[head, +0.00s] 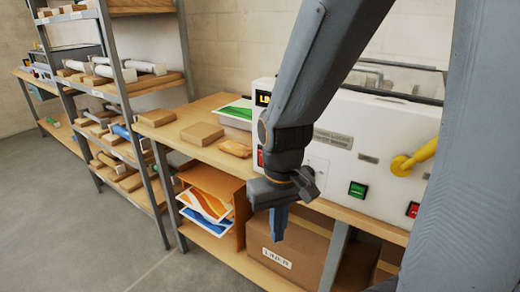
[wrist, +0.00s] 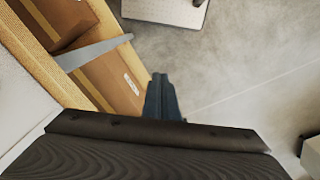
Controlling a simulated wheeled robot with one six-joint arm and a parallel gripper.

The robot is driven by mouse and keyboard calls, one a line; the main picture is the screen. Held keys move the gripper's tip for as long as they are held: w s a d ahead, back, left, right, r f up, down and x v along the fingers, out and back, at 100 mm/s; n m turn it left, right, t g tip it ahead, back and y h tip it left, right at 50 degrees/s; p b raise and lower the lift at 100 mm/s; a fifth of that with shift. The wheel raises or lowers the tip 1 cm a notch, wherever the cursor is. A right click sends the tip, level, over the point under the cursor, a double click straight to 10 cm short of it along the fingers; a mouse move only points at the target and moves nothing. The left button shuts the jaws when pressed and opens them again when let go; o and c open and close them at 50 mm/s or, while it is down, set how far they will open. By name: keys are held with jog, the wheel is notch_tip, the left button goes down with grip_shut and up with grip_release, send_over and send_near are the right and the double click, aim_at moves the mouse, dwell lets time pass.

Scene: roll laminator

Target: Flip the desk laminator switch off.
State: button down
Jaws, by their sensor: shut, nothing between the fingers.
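The laminator (head: 345,150) is a long white machine on the wooden bench, partly hidden by my arm. On its front are a green switch (head: 357,189), a red switch (head: 413,209) at the right, and another red part (head: 260,158) at the left beside my arm. I cannot tell which way any switch is set. A yellow handle (head: 412,160) sticks out at the right. My gripper (head: 278,225) is shut and empty, pointing down in front of the bench edge, left of and below the green switch. In the wrist view the shut fingers (wrist: 162,90) hang over the floor beside the bench.
The bench top (head: 205,150) carries cardboard boxes (head: 202,133) and a tray with a green sheet (head: 236,112). Below it are printed sheets (head: 205,205) and a large carton (head: 290,250). A metal shelf rack (head: 120,80) stands left. The floor (head: 60,220) in front is clear.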

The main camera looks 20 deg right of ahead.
aim_at(258, 153)
jog(key=w+a+r+n+t+h+p, duration=0.1)
jog(key=w+a+r+n+h+p, duration=0.1)
jog(key=w+r, duration=0.4)
jog(key=w+a+r+n+t+h+p, duration=0.1)
jog(key=w+r+n+p, duration=0.4)
jog(key=r, duration=0.8)
jog(key=shift+w+a+t+h, duration=0.4)
jog(key=shift+w+a+h, duration=0.15)
jog(key=shift+a, duration=0.7)
jog(key=shift+w+d+f+p, duration=0.55)
jog(key=shift+w+d+f, duration=0.25)
jog(key=shift+d+f, duration=0.45)
jog(key=shift+w+d+f+p, duration=0.55)
jog(key=shift+w+d+f, duration=0.35)
jog(key=shift+f, duration=0.65)
jog(key=shift+w+d+f+p, duration=0.55)
jog(key=shift+w+d+f, duration=0.1)
jog(key=shift+d+f, duration=0.65)
jog(key=shift+a+f, duration=0.1)
